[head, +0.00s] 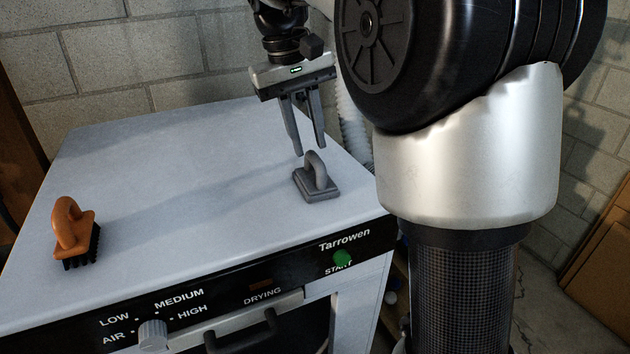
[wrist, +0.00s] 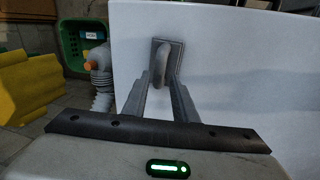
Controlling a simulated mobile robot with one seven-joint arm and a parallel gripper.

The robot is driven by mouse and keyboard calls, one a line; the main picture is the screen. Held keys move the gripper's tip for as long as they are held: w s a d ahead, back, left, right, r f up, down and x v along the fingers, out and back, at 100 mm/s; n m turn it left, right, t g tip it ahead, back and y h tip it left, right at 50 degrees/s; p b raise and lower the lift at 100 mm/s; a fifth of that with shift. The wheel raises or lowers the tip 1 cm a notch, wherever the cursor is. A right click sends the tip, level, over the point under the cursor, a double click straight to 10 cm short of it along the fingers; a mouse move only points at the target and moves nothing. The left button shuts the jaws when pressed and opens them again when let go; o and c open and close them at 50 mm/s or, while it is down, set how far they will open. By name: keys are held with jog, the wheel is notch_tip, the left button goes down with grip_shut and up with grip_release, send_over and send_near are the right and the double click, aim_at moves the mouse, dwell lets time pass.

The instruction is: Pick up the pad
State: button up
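The pad (head: 318,183) is a grey square block with a looped handle on top. It lies on the white top of the machine (head: 200,150), near the front right corner. In the wrist view the pad (wrist: 175,52) lies beyond the fingertips, in line with the gap between them. My gripper (head: 311,152) points down just above and behind the pad's handle.
An orange brush (head: 72,230) with dark bristles stands at the left of the machine top. The front panel carries a knob (head: 152,335) and a green start button (head: 343,258). A green basket (wrist: 84,45), a ribbed hose (wrist: 102,85) and a yellow object (wrist: 28,88) are beside the machine.

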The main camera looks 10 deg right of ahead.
aim_at(313, 153)
jog(key=f, duration=0.2)
jog(key=d+f, duration=0.1)
jog(key=f, duration=0.2)
jog(key=shift+w, duration=0.15)
grip_shut()
jog(key=shift+r, duration=0.1)
notch_tip(313, 153, up, 10)
jog(key=shift+p, duration=0.6)
jog(key=shift+c, duration=1.4)
grip_release()
grip_shut()
